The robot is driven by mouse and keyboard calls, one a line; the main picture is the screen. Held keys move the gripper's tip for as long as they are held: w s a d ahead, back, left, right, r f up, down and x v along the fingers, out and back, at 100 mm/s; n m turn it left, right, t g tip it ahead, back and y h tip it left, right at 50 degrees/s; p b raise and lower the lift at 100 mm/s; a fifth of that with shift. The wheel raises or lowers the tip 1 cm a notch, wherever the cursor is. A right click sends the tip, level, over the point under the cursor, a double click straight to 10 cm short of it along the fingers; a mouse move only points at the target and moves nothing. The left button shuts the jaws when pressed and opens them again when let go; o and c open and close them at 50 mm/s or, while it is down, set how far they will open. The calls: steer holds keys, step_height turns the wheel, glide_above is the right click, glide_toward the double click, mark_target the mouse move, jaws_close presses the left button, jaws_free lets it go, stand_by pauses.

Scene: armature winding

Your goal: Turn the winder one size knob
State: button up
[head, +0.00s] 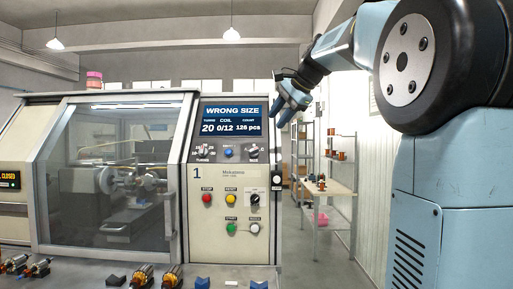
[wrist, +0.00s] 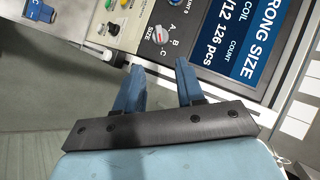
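Winder one (head: 228,180) is the grey machine marked 1. Its display (head: 232,120) reads WRONG SIZE, coil 0/12, count 126 pcs, and also shows in the wrist view (wrist: 232,35). The size knob (head: 253,151) is at the right of the row below the display. In the wrist view the size knob (wrist: 160,36) is marked SIZE with letters A, B and C; I cannot tell surely which letter it points at. My gripper (head: 285,108) is by the display's right edge in the head view. In the wrist view its blue fingers (wrist: 156,64) are apart and empty, short of the knob.
Red, yellow and green buttons and a black selector (head: 254,199) sit lower. Armatures (head: 143,275) and blue holders lie in front. A shelf table (head: 325,187) stands at the right.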

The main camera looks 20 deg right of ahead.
mark_target(253, 149)
steer(key=x, duration=1.3)
steer(key=shift+w+a+f, duration=0.1)
steer(key=shift+f, duration=0.05)
steer(key=c, duration=0.7)
steer(key=shift+n, duration=0.3)
steer(key=n+g, duration=0.1)
steer(key=n+g+h, duration=0.1)
steer(key=n+h, duration=0.1)
steer(key=n, duration=0.1)
steer(key=shift+w+a+g, duration=0.25)
steer(key=shift+g, duration=0.15)
steer(key=n+h, duration=0.1)
steer(key=n+g+h, duration=0.1)
steer(key=n+h, duration=0.1)
steer(key=n, duration=0.1)
steer(key=shift+w+a+r+g, duration=0.1)
steer(key=shift+a+r+g, duration=0.1)
steer(key=shift+a+g, duration=0.1)
